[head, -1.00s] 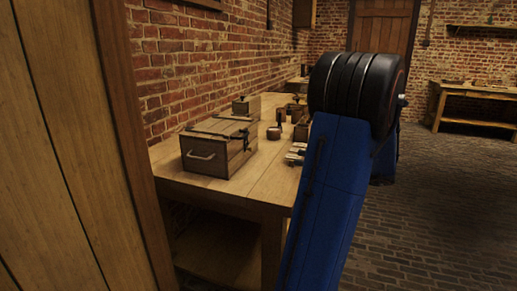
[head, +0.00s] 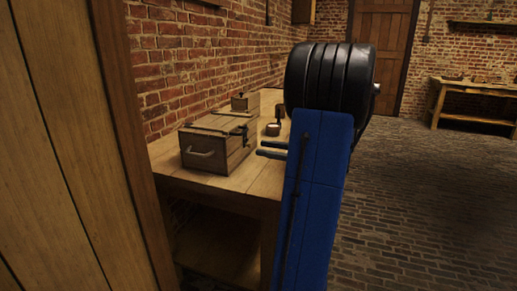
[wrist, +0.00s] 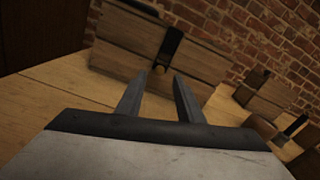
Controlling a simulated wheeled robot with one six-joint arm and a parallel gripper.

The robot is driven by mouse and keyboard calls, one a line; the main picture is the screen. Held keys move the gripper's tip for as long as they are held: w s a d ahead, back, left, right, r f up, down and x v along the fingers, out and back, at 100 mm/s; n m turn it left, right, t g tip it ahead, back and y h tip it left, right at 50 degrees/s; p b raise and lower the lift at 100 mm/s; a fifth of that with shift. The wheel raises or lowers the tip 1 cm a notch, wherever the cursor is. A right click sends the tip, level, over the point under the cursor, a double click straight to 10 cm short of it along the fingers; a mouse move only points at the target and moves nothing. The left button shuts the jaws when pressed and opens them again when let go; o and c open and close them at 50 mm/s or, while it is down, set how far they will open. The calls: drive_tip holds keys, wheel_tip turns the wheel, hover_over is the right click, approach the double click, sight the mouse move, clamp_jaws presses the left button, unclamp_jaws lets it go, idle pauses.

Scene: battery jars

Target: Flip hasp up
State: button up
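A wooden box (head: 203,156) with a metal handle on its near end stands on the workbench. Its dark hasp (head: 246,136) is on the right-hand side, near the lid edge. In the wrist view the hasp (wrist: 170,46) hangs down over the box's side (wrist: 125,42), with a small brass-coloured piece at its lower end. My gripper (wrist: 160,77) is open and empty, its two fingers pointing at the box below the hasp, apart from it. In the head view my gripper (head: 262,149) shows just right of the box; my arm hides part of the bench.
The wooden workbench (head: 240,192) runs along a brick wall. A smaller wooden box (head: 252,103) stands behind the large one, and a small round jar (head: 273,129) is beside it. In the wrist view another wooden box (wrist: 262,98) is at right. Open brick floor lies to the right.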

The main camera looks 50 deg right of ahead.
drive_tip(key=shift+x, duration=1.65)
clamp_jaws()
